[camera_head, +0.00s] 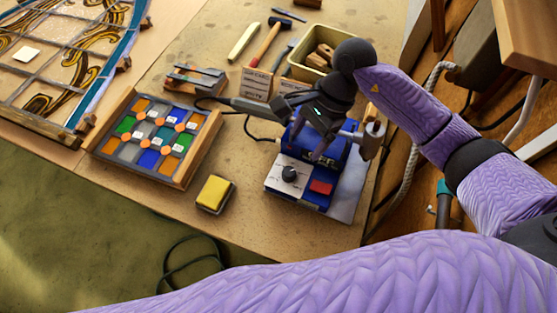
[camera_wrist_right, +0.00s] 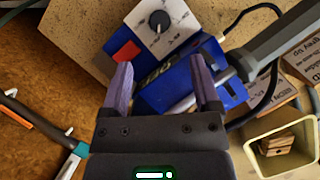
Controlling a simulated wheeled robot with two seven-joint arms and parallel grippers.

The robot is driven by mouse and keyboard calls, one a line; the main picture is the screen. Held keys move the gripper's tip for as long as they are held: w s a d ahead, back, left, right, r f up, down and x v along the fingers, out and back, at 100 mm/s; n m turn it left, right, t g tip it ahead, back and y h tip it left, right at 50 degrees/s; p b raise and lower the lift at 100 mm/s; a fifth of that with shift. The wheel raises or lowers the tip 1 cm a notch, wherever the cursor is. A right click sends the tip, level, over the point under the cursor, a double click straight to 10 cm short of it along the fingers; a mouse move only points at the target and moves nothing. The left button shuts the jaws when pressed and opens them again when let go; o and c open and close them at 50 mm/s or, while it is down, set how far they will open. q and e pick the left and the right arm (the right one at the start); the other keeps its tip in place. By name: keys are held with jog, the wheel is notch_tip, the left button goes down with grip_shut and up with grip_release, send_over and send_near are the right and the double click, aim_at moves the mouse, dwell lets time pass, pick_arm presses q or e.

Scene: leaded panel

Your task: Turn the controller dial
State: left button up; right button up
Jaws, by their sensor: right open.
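The controller (camera_head: 300,196) is a blue box with a pale front panel at the table's right end. Its black round dial (camera_head: 290,174) sits beside a red switch (camera_head: 320,187). In the right wrist view the dial (camera_wrist_right: 159,21) lies at the top middle, beyond the fingertips, with a marked scale around it. My right gripper (camera_head: 311,143) is above the controller, fingers pointing down. My left gripper is not in view.
A soldering iron (camera_head: 252,107) lies across behind the controller. A yellow sponge (camera_head: 214,192) and a wooden tray of coloured glass (camera_head: 150,143) are to the left. A cream bin (camera_head: 302,63), a hammer (camera_head: 267,41) and a leaded panel (camera_head: 52,60) are farther back.

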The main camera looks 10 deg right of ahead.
aim_at(290, 171)
jog(key=x, duration=0.9)
jog(key=shift+s+a+f, duration=0.1)
jog(key=shift+a+f, duration=0.05)
jog(key=shift+f, duration=0.2)
